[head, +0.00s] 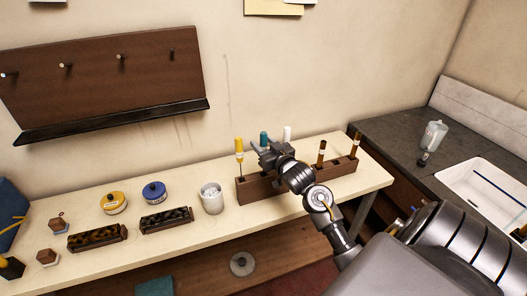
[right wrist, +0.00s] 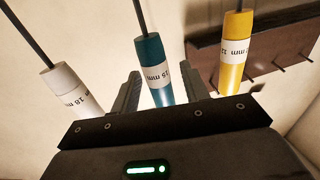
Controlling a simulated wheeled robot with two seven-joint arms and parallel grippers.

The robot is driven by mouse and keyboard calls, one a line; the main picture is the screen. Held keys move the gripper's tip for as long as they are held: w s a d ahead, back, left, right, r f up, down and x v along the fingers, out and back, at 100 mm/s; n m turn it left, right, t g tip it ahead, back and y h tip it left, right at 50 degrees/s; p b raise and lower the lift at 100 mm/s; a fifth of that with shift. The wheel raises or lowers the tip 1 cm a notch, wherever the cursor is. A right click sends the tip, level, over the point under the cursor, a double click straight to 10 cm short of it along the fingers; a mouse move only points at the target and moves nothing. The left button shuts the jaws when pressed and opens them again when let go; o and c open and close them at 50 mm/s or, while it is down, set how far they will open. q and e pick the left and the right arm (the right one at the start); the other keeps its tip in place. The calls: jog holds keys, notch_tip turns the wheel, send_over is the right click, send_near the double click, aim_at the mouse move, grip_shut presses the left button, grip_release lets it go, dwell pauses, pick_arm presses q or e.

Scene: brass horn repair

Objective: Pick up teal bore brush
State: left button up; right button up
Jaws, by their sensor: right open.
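The teal bore brush (head: 263,136) stands upright in the dark wooden rack (head: 250,190) on the bench; its lower part is hidden behind my right gripper (head: 264,151). In the right wrist view, the teal handle (right wrist: 154,72) with its white "15 mm" label lies between the two spread fingers of my right gripper (right wrist: 163,90). The gripper is open, and I cannot tell whether a finger touches the handle. My left gripper is not in view.
A yellow brush (head: 239,146) and a white brush (head: 287,133) stand beside the teal one. A light cup (head: 212,199) stands left of the rack. A dark pegboard (head: 110,80) hangs behind. A sink (head: 485,190) is at right.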

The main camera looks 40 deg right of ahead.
aim_at(264, 133)
jog(key=shift+c, duration=0.5)
grip_shut()
jog(key=shift+r, duration=0.45)
notch_tip(264, 133, up, 7)
jog(key=shift+r+b, duration=0.2)
jog(key=shift+b, duration=0.55)
notch_tip(264, 133, up, 10)
jog(key=p, duration=0.1)
jog(key=shift+f, duration=0.15)
